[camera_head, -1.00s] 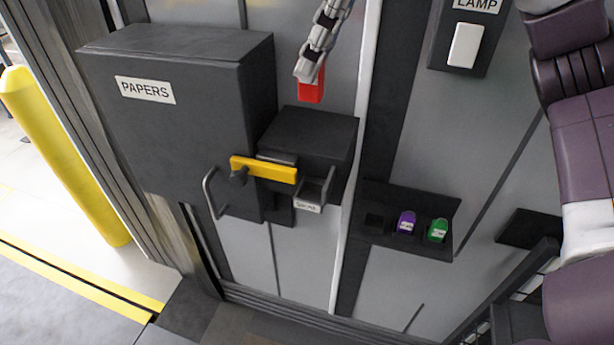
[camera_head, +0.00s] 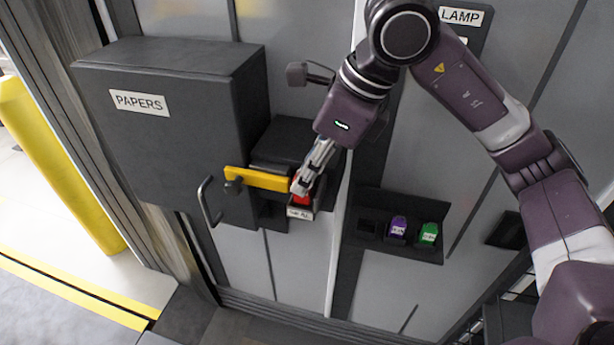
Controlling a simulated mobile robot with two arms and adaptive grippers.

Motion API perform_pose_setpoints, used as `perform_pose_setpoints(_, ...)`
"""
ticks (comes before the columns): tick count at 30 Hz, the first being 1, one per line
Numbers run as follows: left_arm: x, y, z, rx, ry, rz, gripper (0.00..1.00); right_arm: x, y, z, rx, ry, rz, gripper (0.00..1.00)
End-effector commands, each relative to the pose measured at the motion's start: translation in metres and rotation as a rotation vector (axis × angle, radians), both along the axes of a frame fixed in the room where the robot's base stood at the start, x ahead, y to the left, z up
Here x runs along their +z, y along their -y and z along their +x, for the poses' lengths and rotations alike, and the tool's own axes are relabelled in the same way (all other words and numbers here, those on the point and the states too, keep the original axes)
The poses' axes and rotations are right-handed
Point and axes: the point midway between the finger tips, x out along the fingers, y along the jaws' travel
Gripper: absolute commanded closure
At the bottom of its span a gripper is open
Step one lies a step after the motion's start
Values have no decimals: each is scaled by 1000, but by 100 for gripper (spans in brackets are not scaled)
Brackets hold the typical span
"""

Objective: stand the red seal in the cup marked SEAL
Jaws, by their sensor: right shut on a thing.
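The red seal (camera_head: 302,198) is in the fingers of my right gripper (camera_head: 299,189), which is shut on it. The seal is at the small cup (camera_head: 300,213) with the white label, on the front of the small dark box; its lower end is at or inside the cup's opening, and I cannot tell how deep. The fingers hide part of the seal, and the label is too small to read surely. My left gripper is not in view.
A yellow bar (camera_head: 258,179) lies just left of the gripper, by the PAPERS box (camera_head: 168,130) with its handle (camera_head: 207,203). A purple seal (camera_head: 398,226) and a green seal (camera_head: 428,234) stand in a rack (camera_head: 371,241) to the right, whose left place is empty.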

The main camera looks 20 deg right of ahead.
Motion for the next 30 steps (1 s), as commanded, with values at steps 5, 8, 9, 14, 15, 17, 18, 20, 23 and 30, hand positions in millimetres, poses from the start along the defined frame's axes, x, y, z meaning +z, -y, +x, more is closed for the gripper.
perform_pose_setpoints(5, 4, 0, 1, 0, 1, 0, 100, -16, 0, -1, 0, -1, -1, 100)
perform_pose_setpoints(8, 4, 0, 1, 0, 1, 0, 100, -17, 0, 0, 1, 1, -1, 100)
perform_pose_setpoints(9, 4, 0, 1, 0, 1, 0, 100, -17, 0, 0, 1, 0, 0, 100)
perform_pose_setpoints(14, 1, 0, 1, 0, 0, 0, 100, -18, 0, 0, 1, 0, 0, 100)
perform_pose_setpoints(15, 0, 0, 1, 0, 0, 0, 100, -20, 0, 0, 1, 0, 0, 100)
perform_pose_setpoints(17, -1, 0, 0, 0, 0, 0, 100, -20, 0, 0, 1, 0, 0, 82)
perform_pose_setpoints(18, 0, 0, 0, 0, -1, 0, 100, -19, 0, 0, 1, 0, 0, 78)
perform_pose_setpoints(20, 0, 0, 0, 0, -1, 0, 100, -19, 0, 0, 1, 0, 0, 76)
perform_pose_setpoints(23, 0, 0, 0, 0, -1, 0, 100, -19, 0, 0, 1, 0, 0, 76)
perform_pose_setpoints(30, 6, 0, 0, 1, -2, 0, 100, -14, 0, 0, 1, 0, 0, 76)
